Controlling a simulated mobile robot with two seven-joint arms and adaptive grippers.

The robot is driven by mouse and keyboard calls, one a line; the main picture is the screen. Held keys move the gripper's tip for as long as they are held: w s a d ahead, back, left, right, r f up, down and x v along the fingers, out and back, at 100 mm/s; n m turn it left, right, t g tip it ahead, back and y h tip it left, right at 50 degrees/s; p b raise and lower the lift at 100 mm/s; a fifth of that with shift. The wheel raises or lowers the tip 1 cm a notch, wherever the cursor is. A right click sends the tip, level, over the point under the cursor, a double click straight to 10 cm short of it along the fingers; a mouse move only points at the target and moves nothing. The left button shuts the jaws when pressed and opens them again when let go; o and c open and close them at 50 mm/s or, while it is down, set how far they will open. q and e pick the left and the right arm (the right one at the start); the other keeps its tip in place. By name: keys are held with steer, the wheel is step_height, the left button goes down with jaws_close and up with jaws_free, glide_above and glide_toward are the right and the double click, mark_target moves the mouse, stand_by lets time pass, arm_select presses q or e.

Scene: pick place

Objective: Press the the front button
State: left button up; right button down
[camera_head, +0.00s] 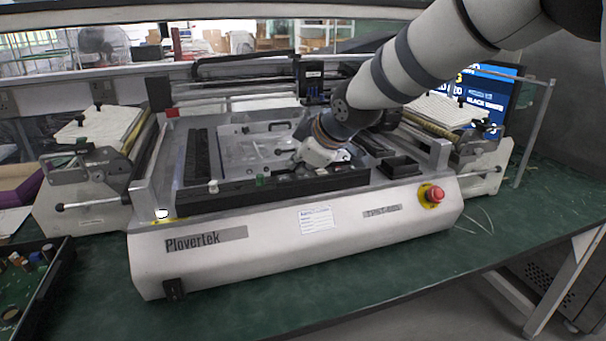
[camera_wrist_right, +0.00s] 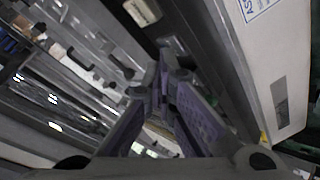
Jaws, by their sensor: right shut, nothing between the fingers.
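A machine labelled Plovertek (camera_head: 280,245) stands on a green table. A red button (camera_head: 434,194) on a yellow round base is on the right of its front panel. A small white round part (camera_head: 162,214) with a yellow patch sits at the front left corner; I cannot tell whether it is a button. My right gripper (camera_head: 292,168) is above the machine's inner bed, behind the front rail and left of the red button, apart from both. In the wrist view its fingers (camera_wrist_right: 160,80) are shut and empty. My left gripper is not in view.
A black front rail (camera_head: 275,192) and raised side walls edge the machine bed. Flatbed units flank it, at left (camera_head: 95,165) and right (camera_head: 470,150). A dark tray (camera_head: 35,285) with small parts is at the lower left. The table in front of the machine is clear.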

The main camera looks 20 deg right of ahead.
mark_target(300, 177)
steer(key=shift+r, duration=3.35)
steer(key=shift+f, duration=0.1)
